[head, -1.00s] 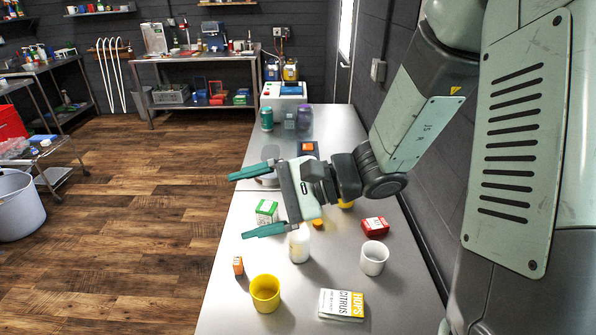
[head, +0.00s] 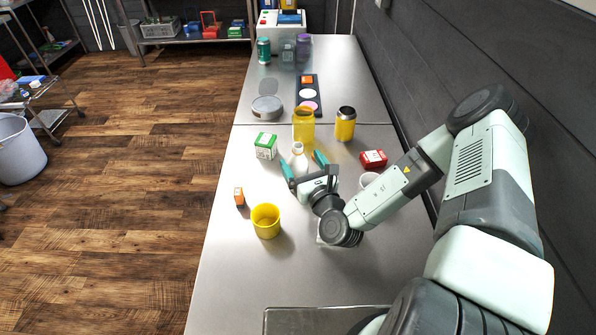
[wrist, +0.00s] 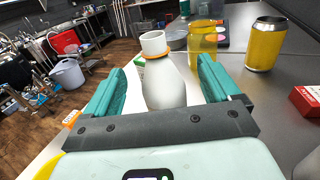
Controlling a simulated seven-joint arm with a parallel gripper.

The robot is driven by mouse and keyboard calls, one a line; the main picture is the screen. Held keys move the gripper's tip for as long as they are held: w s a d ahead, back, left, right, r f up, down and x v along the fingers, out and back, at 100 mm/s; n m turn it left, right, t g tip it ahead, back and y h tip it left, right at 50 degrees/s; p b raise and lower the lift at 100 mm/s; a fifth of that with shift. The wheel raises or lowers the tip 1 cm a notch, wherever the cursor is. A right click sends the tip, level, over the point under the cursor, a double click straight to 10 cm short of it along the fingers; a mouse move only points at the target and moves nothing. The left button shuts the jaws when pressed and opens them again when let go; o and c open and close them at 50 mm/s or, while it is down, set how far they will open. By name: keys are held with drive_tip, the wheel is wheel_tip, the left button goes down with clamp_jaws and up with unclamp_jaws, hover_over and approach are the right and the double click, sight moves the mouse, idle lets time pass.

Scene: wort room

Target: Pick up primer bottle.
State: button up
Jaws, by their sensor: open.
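A white bottle with an orange ring at its neck and a white top, seemingly the primer bottle (head: 300,164), stands upright on the steel bench. In the wrist view the bottle (wrist: 165,84) is between my two teal fingers. My gripper (head: 303,165) is open, low over the bench, with one finger on each side of the bottle. In the wrist view a gap shows between the bottle and each finger of my gripper (wrist: 161,72). The bottle's lower part is hidden by the gripper's palm there.
A yellow cup (head: 265,222) and small orange box (head: 239,197) are nearer left.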

wheel_tip(320, 180, down, 5)
drive_tip(key=shift+r, duration=0.15)
drive_tip(key=shift+x, duration=2.5)
drive_tip(key=c, duration=1.2)
